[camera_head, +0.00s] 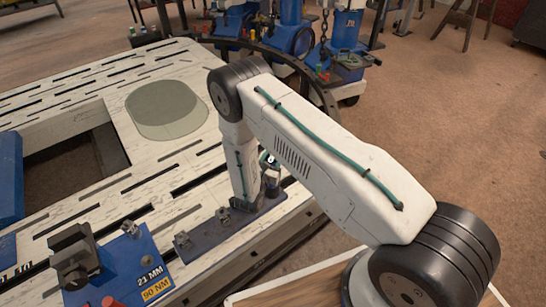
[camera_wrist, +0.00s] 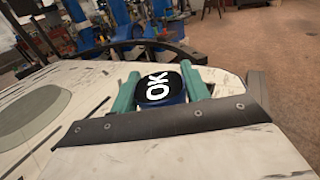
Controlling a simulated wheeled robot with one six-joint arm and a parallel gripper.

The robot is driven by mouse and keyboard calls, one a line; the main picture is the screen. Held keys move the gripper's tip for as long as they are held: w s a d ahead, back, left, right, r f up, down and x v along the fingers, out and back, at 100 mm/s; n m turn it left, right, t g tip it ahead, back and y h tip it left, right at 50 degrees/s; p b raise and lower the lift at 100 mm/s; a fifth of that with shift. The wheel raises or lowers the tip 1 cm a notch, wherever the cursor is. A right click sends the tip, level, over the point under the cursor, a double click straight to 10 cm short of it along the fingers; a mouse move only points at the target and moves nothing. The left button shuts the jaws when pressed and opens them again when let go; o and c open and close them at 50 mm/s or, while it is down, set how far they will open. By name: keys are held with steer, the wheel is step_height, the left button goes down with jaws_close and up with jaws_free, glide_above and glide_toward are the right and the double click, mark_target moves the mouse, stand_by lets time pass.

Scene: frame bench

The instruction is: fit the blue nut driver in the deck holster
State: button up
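In the wrist view, the blue nut driver (camera_wrist: 163,97) shows a black cap with white "OK" lettering. It sits between the two teal fingers of my gripper (camera_wrist: 160,90), which press close on both sides. In the head view, my gripper (camera_head: 268,178) is mostly hidden by my arm, and only a little of the driver's cap (camera_head: 268,158) shows. A dark slate plate with small fittings (camera_head: 205,238) lies on the deck's near edge below it. I cannot tell which fitting is the deck holster. The driver's lower end is hidden.
The pale slotted deck (camera_head: 160,185) has a large opening at left and a grey-green round-ended pad (camera_head: 165,108). A blue block labelled "21 MM" and "90 NM" (camera_head: 130,258) stands at the near left with a dark clamp (camera_head: 75,255). Blue machines (camera_head: 300,35) stand behind.

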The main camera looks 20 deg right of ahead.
steer(key=o, duration=0.4)
steer(key=v, duration=0.7)
steer(key=shift+s+a, duration=0.25)
steer(key=shift+s, duration=0.05)
